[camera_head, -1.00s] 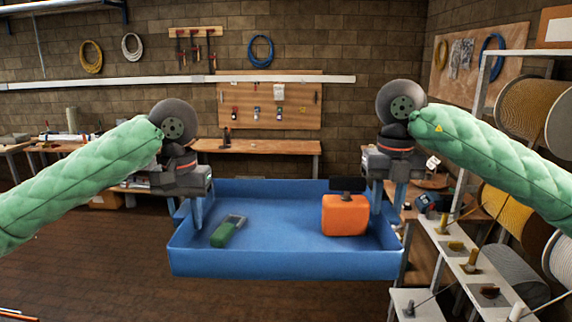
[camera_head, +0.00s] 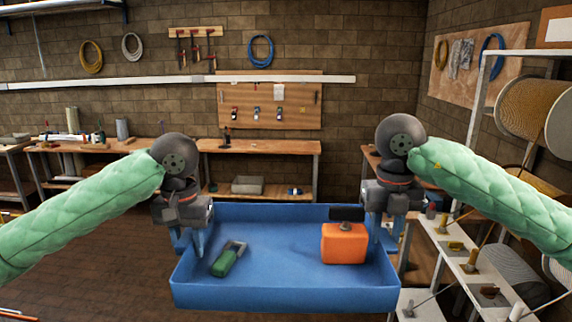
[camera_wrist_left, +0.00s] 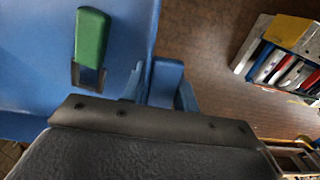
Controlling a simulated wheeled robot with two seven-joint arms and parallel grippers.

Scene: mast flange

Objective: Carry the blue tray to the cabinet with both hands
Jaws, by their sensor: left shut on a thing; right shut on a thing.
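The blue tray (camera_head: 290,298) is held in the air in front of me, roughly level. My left gripper (camera_head: 196,246) is shut on its left side wall, and my right gripper (camera_head: 386,238) is shut on its right side wall. A green object with a dark end (camera_head: 228,260) lies at the left inside the tray. An orange box-like item with a black top (camera_head: 344,244) stands at the right inside it. In the left wrist view, the tray (camera_wrist_left: 35,60) shows with the green object (camera_wrist_left: 91,38) in it. I cannot make out the cabinet for certain.
A wooden workbench (camera_head: 262,147) runs along the back wall under a tool board (camera_head: 270,105). A white rack with cable spools (camera_head: 535,105) stands close at the right. Brown floor (camera_head: 100,255) is free at the left. The left wrist view shows a bin of coloured items (camera_wrist_left: 285,60).

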